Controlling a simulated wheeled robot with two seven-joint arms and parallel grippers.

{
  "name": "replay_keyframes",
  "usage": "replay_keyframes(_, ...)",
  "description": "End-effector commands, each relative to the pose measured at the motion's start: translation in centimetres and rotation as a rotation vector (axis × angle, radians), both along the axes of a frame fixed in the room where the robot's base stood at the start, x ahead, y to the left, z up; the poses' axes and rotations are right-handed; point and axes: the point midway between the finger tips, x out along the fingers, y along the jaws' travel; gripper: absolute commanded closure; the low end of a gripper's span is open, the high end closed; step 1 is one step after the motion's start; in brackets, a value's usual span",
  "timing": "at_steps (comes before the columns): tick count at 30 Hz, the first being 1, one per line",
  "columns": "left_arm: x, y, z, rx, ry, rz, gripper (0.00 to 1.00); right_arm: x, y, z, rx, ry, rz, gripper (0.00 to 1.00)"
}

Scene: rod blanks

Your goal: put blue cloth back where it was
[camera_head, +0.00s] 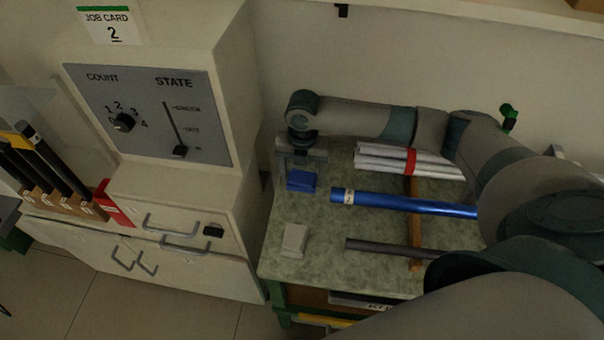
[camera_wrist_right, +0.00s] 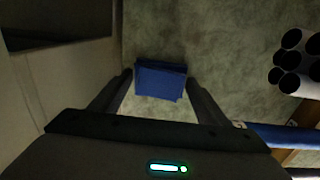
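The blue cloth (camera_head: 301,181) is a small folded block near the left edge of the green-topped table (camera_head: 320,230). My right gripper (camera_head: 300,170) is over the cloth, pointing down. In the right wrist view, the blue cloth (camera_wrist_right: 160,81) shows between the two fingertips of my right gripper (camera_wrist_right: 160,80), with a narrow gap on each side. The fingers are apart, and the cloth looks to be lying on the table. My left gripper is not in view.
A pale cloth (camera_head: 295,240) lies nearer the front edge. A blue rod (camera_head: 400,203) and dark rod (camera_head: 385,248) rest across a wooden strip (camera_head: 415,225). Banded pale tubes (camera_head: 385,160) lie behind. A cabinet with a control panel (camera_head: 150,115) stands left of the table.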

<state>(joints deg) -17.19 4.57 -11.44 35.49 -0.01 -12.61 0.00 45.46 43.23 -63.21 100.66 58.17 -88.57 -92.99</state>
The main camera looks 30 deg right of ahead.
Motion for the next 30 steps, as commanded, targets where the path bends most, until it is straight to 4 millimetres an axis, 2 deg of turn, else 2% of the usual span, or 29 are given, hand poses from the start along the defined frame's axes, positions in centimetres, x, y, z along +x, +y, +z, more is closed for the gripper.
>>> replay_keyframes(1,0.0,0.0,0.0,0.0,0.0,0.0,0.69,0.0,0.0,0.0,0.0,0.0,0.0,0.19)
replay_keyframes(2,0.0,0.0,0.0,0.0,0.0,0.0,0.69,0.0,0.0,0.0,0.0,0.0,0.0,0.14)
replay_keyframes(11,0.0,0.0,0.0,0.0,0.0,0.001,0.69,0.0,0.0,0.1,0.0,0.0,0.0,0.14)
replay_keyframes(17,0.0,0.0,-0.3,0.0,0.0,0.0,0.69,0.0,0.0,0.8,0.002,-0.001,0.001,0.14)
replay_keyframes(23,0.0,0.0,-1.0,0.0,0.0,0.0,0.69,0.1,0.0,3.2,0.001,-0.003,0.001,0.14)
replay_keyframes(30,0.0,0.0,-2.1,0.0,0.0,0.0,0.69,0.0,0.0,7.5,0.001,-0.004,0.001,0.14)
